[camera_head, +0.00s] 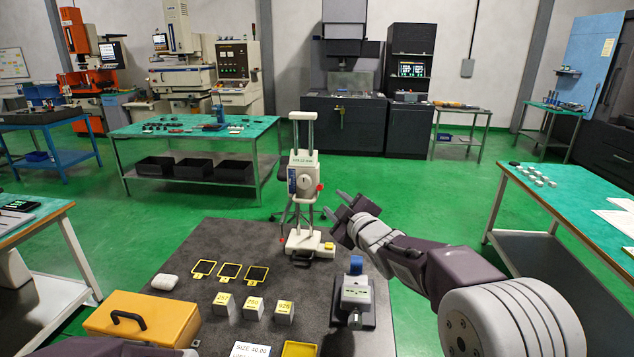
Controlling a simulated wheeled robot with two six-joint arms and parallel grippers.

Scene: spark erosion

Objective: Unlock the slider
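A white height-gauge-like stand (303,135) stands upright at the far edge of the dark table. Its slider (303,176) is a pale block on the two columns, with a round dial on its face and a small red knob (319,187) on its right side. My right gripper (332,203) is just right of and slightly below the red knob, apart from it in the picture. Its fingers look spread and empty. My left gripper is not in view; only a bit of my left arm shows at the bottom left.
The dark table (200,265) holds three yellow-framed black pads (230,271), three numbered blocks (253,308), a yellow case (142,318), a white lump (165,282) and a grey device with a blue top (355,290). Space right of the stand is mostly open.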

